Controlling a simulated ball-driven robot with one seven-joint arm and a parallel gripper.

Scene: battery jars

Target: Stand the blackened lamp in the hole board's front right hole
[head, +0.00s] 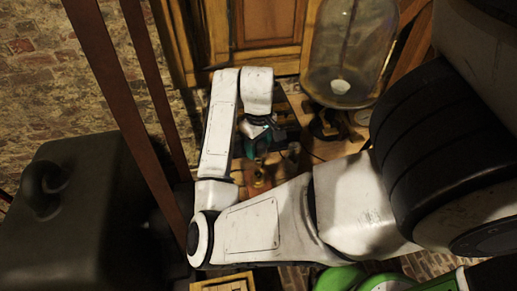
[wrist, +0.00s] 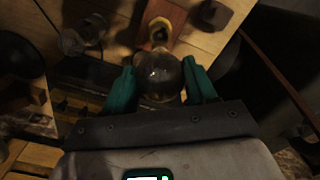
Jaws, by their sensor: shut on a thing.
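In the wrist view my gripper (wrist: 160,66) has its two teal fingers on either side of a round, smoky glass bulb, the blackened lamp (wrist: 160,82), and is shut on it. A pale brass-coloured ring or base (wrist: 159,28) shows just beyond the bulb, over a reddish-brown board (wrist: 178,18) that looks like the hole board. I cannot tell whether the lamp touches the board, and the holes are not clear. In the head view my gripper (head: 259,143) is small and partly shaded above the table, and the lamp in it cannot be made out.
A clear glass lamp (wrist: 82,38) stands to the left in the wrist view, and a dark block (wrist: 215,14) lies at top right. In the head view a big glass jar (head: 345,55) stands behind the gripper, and a brass piece (head: 258,178) is in front.

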